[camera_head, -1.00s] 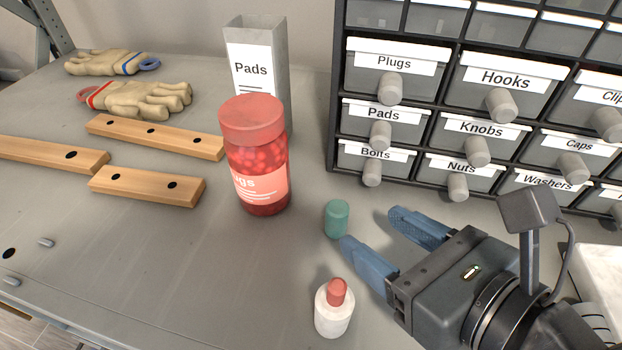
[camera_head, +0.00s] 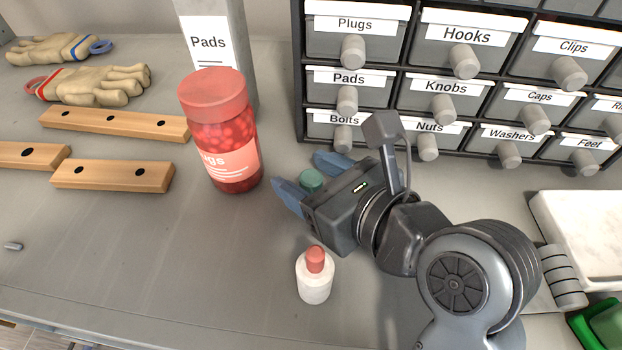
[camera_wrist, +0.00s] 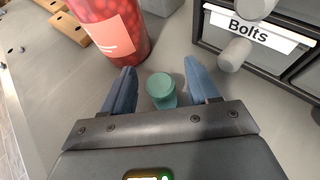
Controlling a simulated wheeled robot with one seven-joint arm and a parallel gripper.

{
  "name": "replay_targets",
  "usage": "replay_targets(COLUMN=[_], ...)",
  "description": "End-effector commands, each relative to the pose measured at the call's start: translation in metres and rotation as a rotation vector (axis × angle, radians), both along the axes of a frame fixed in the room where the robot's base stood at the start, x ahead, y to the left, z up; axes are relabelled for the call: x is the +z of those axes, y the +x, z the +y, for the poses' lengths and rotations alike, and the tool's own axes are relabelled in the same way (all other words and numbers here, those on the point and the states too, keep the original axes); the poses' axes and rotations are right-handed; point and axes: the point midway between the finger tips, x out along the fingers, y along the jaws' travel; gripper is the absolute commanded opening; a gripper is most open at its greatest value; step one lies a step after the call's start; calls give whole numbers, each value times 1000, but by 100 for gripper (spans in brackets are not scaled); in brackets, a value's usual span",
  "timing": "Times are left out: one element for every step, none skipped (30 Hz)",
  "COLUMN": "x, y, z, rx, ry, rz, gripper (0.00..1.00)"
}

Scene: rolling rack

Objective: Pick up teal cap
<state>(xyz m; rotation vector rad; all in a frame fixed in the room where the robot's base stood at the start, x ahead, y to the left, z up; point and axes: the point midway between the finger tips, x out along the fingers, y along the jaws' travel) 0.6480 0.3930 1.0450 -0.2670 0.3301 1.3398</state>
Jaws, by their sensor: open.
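The teal cap (camera_head: 311,180) is a small upright cylinder on the grey worktop. In the wrist view the teal cap (camera_wrist: 161,90) stands between the two blue fingers, with a visible gap on each side. My gripper (camera_head: 306,176) is open and low over the worktop, its fingers on either side of the cap. In the wrist view my gripper (camera_wrist: 164,82) also shows open and holding nothing.
A red-lidded jar (camera_head: 219,135) stands just left of the fingers. A small white bottle with a red top (camera_head: 314,278) stands in front of my gripper. The drawer cabinet (camera_head: 300,70) with protruding knobs is close behind. Wooden strips (camera_head: 113,175) and gloves (camera_head: 95,82) lie at left.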

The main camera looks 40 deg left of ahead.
Motion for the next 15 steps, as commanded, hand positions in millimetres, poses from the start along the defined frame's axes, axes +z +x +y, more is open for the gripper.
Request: replay_targets(x=[0, 0, 0, 0, 0, 0, 0, 0, 0, 0, 0, 0, 0, 0, 0], y=[0, 0, 0, 0, 0, 0, 0, 0, 0, 0, 0, 0, 0, 0, 0], z=[0, 0, 0, 0, 0, 0, 0, 0, 0, 0, 0, 0, 0, 0, 0], rx=[0, 0, 0, 0, 0, 0, 0, 0, 0, 0, 0, 0, 0, 0, 0], ry=[0, 0, 0, 0, 0, 0, 0, 0, 0, 0, 0, 0, 0, 0, 0], rz=[0, 0, 0, 0, 0, 0, 0, 0, 0, 0, 0, 0, 0, 0, 0], gripper=[58, 55, 51, 48, 45, 41, 38, 36, 32, 29, 26, 22, 19, 16, 13])
